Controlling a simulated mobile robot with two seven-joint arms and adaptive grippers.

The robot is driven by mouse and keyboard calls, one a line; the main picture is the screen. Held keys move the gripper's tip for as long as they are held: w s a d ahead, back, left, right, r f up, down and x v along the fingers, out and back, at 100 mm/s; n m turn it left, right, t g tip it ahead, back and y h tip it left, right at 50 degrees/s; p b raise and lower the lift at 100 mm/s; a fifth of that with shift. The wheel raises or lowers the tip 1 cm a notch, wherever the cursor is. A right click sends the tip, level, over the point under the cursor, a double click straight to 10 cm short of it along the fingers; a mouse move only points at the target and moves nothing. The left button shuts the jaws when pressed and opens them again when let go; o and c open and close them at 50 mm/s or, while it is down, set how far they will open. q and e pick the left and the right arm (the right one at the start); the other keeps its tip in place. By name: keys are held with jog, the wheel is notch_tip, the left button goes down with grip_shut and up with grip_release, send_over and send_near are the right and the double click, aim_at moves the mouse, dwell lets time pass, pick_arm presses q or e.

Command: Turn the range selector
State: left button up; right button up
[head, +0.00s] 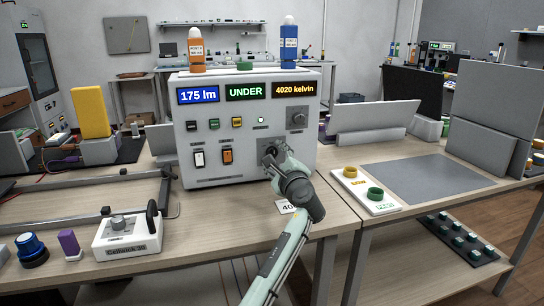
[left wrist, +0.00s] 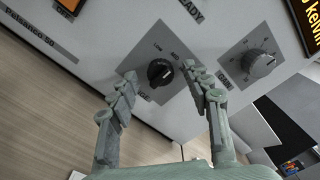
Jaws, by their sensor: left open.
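The range selector is a black knob (left wrist: 160,72) on a grey square plate low on the right of the instrument's front panel. A label partly hidden by a finger reads "...GE" below it. My left gripper (left wrist: 160,76) is open, with one finger on each side of the knob. I cannot tell whether the fingers touch it. In the head view the left gripper (head: 275,158) is at the panel and mostly hides the knob. The instrument (head: 245,172) is a light grey box with displays reading "175 lm", "UNDER" and "4020 kelvin". My right gripper is not in view.
A second, grey knob (left wrist: 259,63) sits up and right of the selector. Two rocker switches (head: 227,156) are to its left. A small white box (head: 127,237) with a dial stands front left.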

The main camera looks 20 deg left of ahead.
pick_arm(q)
jog(key=c, duration=1.1)
grip_shut()
